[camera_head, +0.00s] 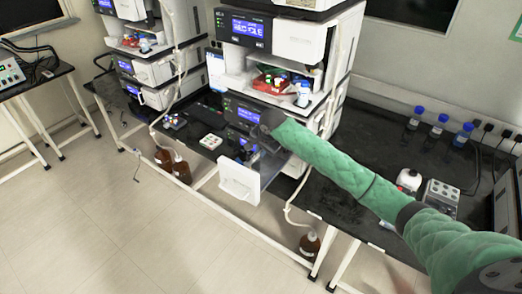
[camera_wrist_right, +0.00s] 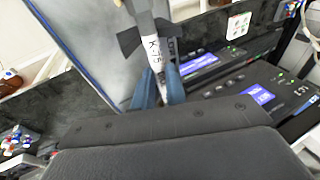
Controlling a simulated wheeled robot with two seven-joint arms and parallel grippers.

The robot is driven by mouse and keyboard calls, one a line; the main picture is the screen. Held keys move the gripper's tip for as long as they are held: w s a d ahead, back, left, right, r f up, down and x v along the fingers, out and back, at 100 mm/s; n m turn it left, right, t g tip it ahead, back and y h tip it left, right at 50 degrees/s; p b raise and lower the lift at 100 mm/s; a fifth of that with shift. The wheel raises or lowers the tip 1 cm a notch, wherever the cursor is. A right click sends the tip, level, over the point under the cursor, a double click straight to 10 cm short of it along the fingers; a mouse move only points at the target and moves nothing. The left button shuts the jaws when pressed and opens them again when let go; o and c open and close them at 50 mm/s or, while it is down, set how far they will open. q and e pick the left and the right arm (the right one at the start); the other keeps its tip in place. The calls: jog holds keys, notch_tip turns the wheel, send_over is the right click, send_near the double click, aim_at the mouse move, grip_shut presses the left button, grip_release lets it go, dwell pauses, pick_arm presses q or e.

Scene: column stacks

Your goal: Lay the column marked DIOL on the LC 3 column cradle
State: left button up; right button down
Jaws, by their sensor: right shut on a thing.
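My right gripper (camera_head: 268,148) is at the end of the green-sleeved arm, in front of the middle stack's lower units and above the open white door (camera_head: 238,180). In the right wrist view its blue fingers (camera_wrist_right: 158,86) are shut on a slim column (camera_wrist_right: 152,45) with white, printed labels. I can read about "K-75" on it; the other print is too partial to tell whether it is DIOL. Its far end runs out of the top of the picture. In the head view the column is too small to make out. No cradle marked LC 3 can be made out. My left gripper is not in view.
The open door also shows as a pale panel (camera_wrist_right: 85,45) close left of the column. A white card with dots (camera_head: 210,141) lies on the black bench. Brown bottles (camera_head: 181,168) stand below. Blue-capped bottles (camera_head: 437,126) stand on the right bench.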

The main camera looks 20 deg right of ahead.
jog(key=shift+f, duration=0.2)
jog(key=c, duration=1.3)
grip_release()
jog(key=shift+c, duration=0.2)
jog(key=shift+f, duration=0.1)
